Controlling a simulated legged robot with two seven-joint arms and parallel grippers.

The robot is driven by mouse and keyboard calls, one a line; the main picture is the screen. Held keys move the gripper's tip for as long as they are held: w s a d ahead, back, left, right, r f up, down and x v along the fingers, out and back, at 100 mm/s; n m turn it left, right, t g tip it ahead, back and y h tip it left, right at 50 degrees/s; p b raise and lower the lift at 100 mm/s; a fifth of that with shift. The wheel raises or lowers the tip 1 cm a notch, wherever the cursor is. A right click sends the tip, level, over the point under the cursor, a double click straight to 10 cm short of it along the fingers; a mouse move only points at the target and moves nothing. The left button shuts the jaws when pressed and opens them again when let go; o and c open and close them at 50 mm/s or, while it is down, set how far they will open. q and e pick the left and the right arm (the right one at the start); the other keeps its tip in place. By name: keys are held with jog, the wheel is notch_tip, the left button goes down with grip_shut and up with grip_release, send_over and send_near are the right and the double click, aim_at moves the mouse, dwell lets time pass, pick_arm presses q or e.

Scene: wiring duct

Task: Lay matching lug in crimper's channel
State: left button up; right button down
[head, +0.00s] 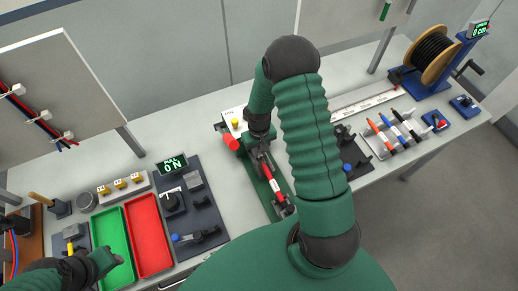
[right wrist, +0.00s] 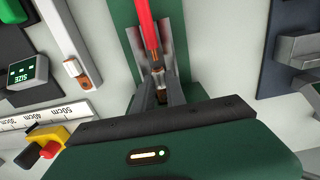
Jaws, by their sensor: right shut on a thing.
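In the right wrist view, my right gripper (right wrist: 161,92) is shut on a small copper lug (right wrist: 158,76). A red cable (right wrist: 148,28) runs from the top towards the lug, between the grey sloping walls of a channel (right wrist: 172,46) on a green base. Whether the lug rests on the channel floor cannot be told. In the head view, my right gripper (head: 262,150) is over the green crimper (head: 237,143), which has a red handle. The red cable with a white band (head: 275,185) lies along it. My left gripper (head: 108,262) is at lower left, its jaws unclear.
Green (head: 113,238) and red (head: 148,235) trays stand at left, beside a dark panel (head: 205,215) with fixtures. A ruler strip (head: 365,102), a rack of coloured tools (head: 390,132) and a cable spool (head: 435,55) are at right. My right arm hides part of the bench.

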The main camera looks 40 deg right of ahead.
jog(key=shift+w+f, duration=0.1)
jog(key=shift+f, duration=0.4)
jog(key=shift+d, duration=0.1)
jog(key=c, duration=1.4)
grip_release()
jog(key=shift+c, duration=0.2)
jog(key=shift+o, duration=0.8)
notch_tip(320, 180, up, 17)
jog(key=b, duration=0.2)
